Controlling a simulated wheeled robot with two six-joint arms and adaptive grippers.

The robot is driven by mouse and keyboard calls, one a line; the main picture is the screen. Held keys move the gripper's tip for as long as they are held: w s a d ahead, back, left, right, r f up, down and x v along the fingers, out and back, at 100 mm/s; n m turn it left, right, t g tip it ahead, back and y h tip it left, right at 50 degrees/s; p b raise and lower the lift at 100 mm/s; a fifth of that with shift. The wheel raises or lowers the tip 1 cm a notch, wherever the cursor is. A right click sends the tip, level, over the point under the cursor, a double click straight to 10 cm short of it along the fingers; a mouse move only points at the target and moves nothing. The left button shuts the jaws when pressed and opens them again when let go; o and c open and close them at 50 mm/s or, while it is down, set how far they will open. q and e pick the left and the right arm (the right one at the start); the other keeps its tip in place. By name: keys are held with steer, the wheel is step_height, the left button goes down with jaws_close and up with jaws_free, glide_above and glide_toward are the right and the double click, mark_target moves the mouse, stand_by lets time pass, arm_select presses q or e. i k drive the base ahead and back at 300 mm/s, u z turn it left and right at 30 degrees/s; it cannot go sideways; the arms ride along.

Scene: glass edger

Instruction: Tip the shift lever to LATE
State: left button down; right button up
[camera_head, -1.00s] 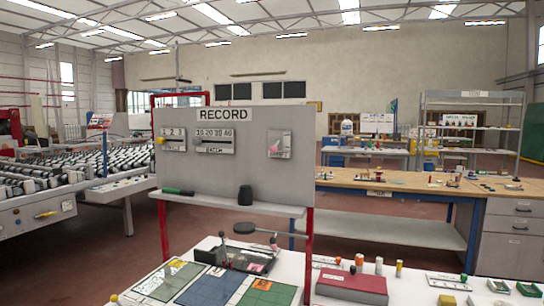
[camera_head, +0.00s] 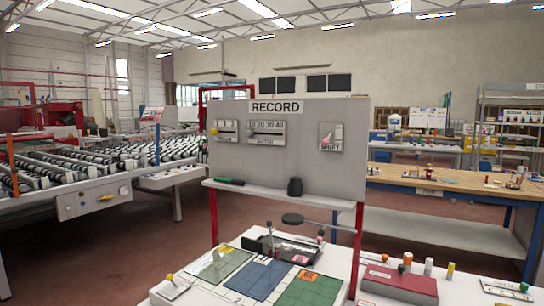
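The shift lever (camera_head: 326,139) is a small pink-red piece on a white plate labelled SHIFT (camera_head: 331,148). The plate is at the right side of the grey RECORD board (camera_head: 295,182). The lever looks tilted, but it is too small to tell which position it is in, and I cannot read a LATE mark. Neither of my grippers is in view.
The board also bears a yellow-knobbed selector (camera_head: 215,131) and a slider marked 10 to 40 (camera_head: 266,133). Its shelf (camera_head: 325,197) holds a green marker (camera_head: 229,181) and a dark cup (camera_head: 295,187). A white table (camera_head: 345,295) with colored mats stands in front.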

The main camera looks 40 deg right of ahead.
mark_target(325, 142)
steer(key=i, duration=0.55)
steer(key=z, duration=2.8)
